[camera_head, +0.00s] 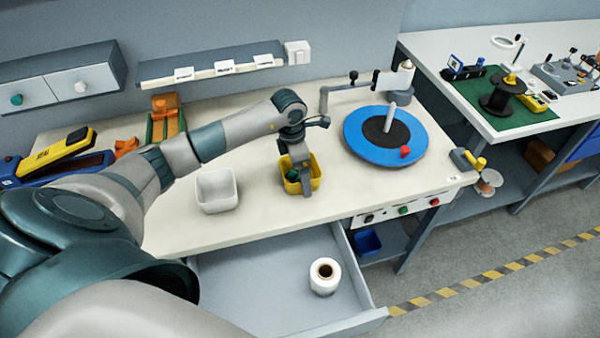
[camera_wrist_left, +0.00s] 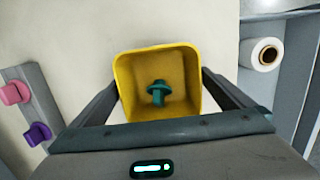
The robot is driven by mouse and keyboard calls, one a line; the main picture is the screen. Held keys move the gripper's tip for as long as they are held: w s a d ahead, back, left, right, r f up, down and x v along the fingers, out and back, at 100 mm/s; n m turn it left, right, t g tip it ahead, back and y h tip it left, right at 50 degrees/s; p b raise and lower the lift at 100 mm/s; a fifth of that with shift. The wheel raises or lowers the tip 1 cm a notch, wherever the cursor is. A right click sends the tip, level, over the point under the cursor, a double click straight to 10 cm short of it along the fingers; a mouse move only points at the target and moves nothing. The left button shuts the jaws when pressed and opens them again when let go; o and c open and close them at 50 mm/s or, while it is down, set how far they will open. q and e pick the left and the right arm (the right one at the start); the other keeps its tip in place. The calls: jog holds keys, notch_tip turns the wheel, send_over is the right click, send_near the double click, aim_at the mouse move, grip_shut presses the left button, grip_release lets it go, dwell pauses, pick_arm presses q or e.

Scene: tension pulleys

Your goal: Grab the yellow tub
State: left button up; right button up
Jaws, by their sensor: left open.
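The yellow tub (camera_head: 315,172) stands upright on the white workbench in the head view, right of the white tub. My left gripper (camera_head: 301,178) is above it, pointing down. In the left wrist view the yellow tub (camera_wrist_left: 190,60) lies between the two open fingers (camera_wrist_left: 158,95), one on each side of it. A gap shows at the left finger; whether the right finger touches the wall I cannot tell. A teal knob-shaped piece (camera_wrist_left: 158,92) lies inside the tub. My right gripper is not in view.
A white tub (camera_head: 216,190) stands to the left. A blue round turntable (camera_head: 360,148) with a post is to the right. An open drawer (camera_head: 250,290) below holds a white roll (camera_head: 324,276). A control panel (camera_head: 400,208) runs along the bench front.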

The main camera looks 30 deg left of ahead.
pick_arm(q)
jog(key=shift+f+b, duration=0.3)
jog(key=shift+b, duration=0.15)
dwell(0.9)
jog(key=c, duration=1)
